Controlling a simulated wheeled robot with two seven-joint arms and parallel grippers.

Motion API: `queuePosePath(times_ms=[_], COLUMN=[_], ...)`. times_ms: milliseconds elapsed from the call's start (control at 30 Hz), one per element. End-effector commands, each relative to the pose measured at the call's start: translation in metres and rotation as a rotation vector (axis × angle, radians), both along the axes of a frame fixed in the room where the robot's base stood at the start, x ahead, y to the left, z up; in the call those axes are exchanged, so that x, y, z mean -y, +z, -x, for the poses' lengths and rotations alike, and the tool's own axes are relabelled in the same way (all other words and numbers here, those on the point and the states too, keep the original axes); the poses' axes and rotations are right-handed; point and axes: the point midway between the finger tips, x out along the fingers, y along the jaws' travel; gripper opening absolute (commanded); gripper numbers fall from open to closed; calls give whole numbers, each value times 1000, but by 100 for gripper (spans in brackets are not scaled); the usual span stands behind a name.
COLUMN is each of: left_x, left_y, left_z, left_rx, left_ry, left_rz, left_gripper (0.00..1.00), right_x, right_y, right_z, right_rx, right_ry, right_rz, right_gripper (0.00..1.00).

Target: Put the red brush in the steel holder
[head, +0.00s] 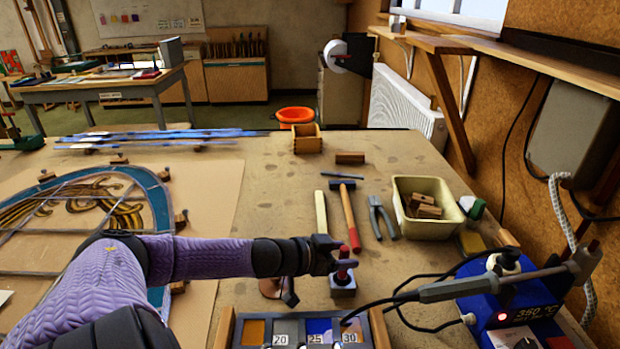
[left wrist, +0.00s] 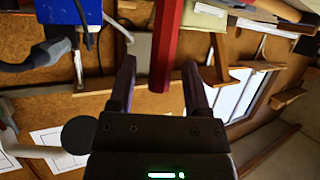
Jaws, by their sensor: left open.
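The red brush (head: 344,271) stands upright in the small steel holder (head: 342,288) on the bench, as far as the head view shows. My left gripper (head: 336,254) is at the brush's upper part, above the holder. In the left wrist view, my left gripper (left wrist: 159,88) is open, with one finger on each side of the red brush handle (left wrist: 165,45). A gap shows between the handle and both fingers. The brush's lower end is hidden inside the holder. My right gripper is not in view.
A tray of colored compartments (head: 284,331) is just in front of the holder. A blue soldering station (head: 515,310) with its iron and cables is at right. A red-handled hammer (head: 350,215), pliers (head: 381,217) and cream bin (head: 428,208) lie behind. The leaded panel (head: 75,215) is at left.

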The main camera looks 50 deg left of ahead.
Motion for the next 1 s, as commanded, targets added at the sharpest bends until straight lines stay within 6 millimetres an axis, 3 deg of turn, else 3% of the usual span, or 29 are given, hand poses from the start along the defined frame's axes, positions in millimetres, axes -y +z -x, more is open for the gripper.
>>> queuePosePath(times_ms=[300,500,1000], left_x=[-13,-21,-22], left_y=[29,38,36], left_z=[52,79,85], left_rx=[-5,-1,0], left_ry=[2,1,1], left_rz=[2,0,0], left_gripper=[63,63,63], right_x=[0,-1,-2], right_y=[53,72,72], right_z=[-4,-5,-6], right_rx=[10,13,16], right_ry=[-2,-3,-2], right_rz=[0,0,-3], right_gripper=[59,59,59])
